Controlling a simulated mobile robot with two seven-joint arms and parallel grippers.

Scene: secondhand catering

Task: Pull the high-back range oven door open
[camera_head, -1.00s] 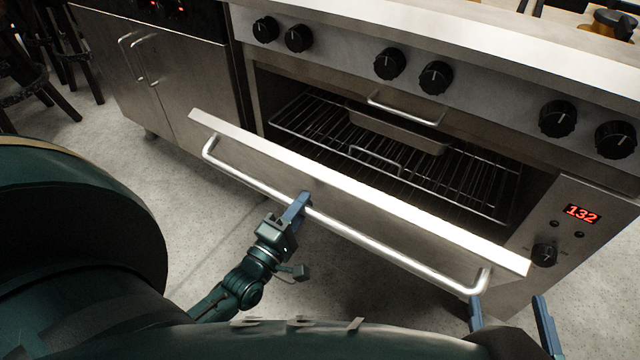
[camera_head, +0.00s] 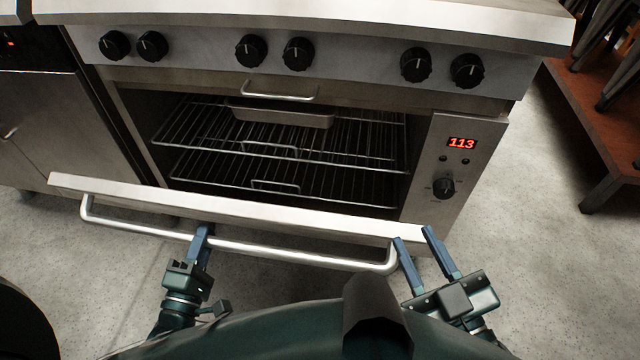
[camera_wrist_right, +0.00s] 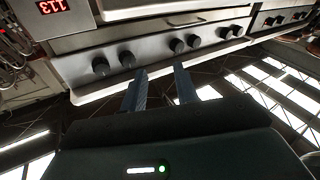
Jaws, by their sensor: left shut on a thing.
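The oven door (camera_head: 240,208) is tilted well down from the oven front, and its top edge faces me in the head view. My left gripper (camera_head: 203,232) is shut on the door's long bar handle (camera_head: 280,251), left of its middle. My right gripper (camera_head: 425,245) is open and empty, beside the right end of the handle and door. Its two fingers (camera_wrist_right: 160,88) also show apart in the right wrist view, with nothing between them. The oven cavity (camera_head: 300,185) shows wire racks inside.
A metal tray (camera_head: 280,112) sits on the upper rack. Black knobs (camera_head: 298,53) line the front above the cavity, and a red display (camera_head: 461,143) is on the right panel. A brown low platform (camera_head: 600,120) stands at right. Open floor (camera_head: 540,250) lies between.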

